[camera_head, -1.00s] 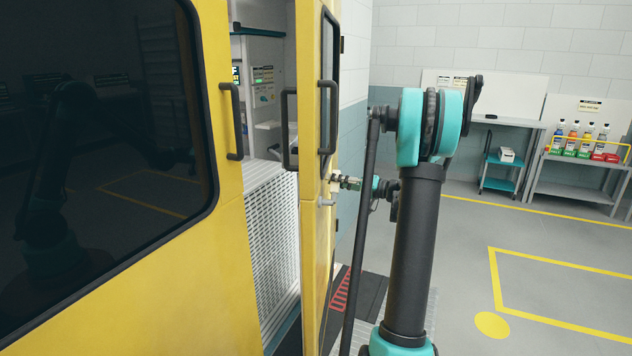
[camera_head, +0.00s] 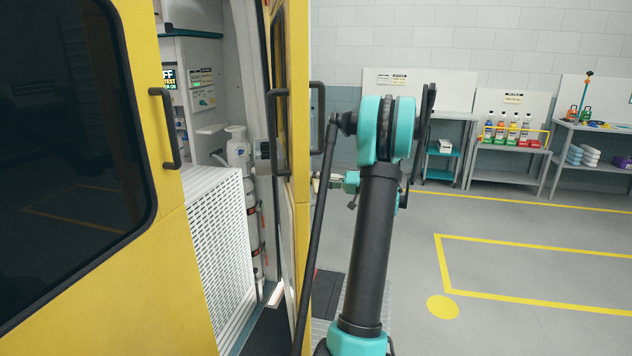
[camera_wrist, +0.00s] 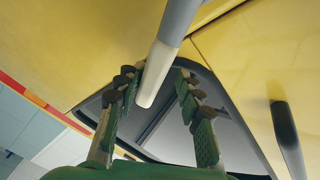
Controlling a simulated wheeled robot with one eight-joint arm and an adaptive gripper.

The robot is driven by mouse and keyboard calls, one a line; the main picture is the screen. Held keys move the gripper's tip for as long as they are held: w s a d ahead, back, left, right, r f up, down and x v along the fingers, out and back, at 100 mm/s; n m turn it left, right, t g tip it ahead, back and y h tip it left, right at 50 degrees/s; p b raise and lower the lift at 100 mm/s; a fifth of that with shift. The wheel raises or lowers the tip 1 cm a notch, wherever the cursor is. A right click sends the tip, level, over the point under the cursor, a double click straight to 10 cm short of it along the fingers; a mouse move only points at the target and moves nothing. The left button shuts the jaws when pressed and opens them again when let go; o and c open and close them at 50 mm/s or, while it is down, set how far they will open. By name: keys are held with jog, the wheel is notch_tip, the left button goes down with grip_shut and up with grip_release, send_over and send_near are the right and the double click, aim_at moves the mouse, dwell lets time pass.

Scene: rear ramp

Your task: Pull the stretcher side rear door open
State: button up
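The rear opening of a yellow vehicle shows in the head view. The left rear door (camera_head: 105,240) has a dark window and a black handle (camera_head: 167,128). The right door (camera_head: 296,200) stands ajar and nearly edge-on, with a black handle (camera_head: 318,118) on its outer side; I cannot tell which is the stretcher side. My gripper, mostly hidden behind my arm, is at the right door's outer side. In the wrist view my gripper (camera_wrist: 157,80) has its fingers apart, with a grey, pale-ended bar (camera_wrist: 168,50) across the gap; no grip shows. A black handle (camera_wrist: 288,138) is further right.
Inside the opening are a white perforated panel (camera_head: 218,235) and a white-topped cylinder (camera_head: 238,150). Shelves with bottles (camera_head: 510,132) and a bench (camera_head: 590,130) stand along the back wall. The marked floor (camera_head: 540,265) at right is clear.

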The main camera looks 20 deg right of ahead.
jog(key=shift+s+a, duration=0.1)
jog(key=shift+s, duration=0.1)
jog(key=shift+s+d, duration=0.2)
jog(key=shift+d, duration=0.05)
jog(key=v, duration=1.1)
jog(key=shift+s+d, duration=0.1)
jog(key=shift+c, duration=0.6)
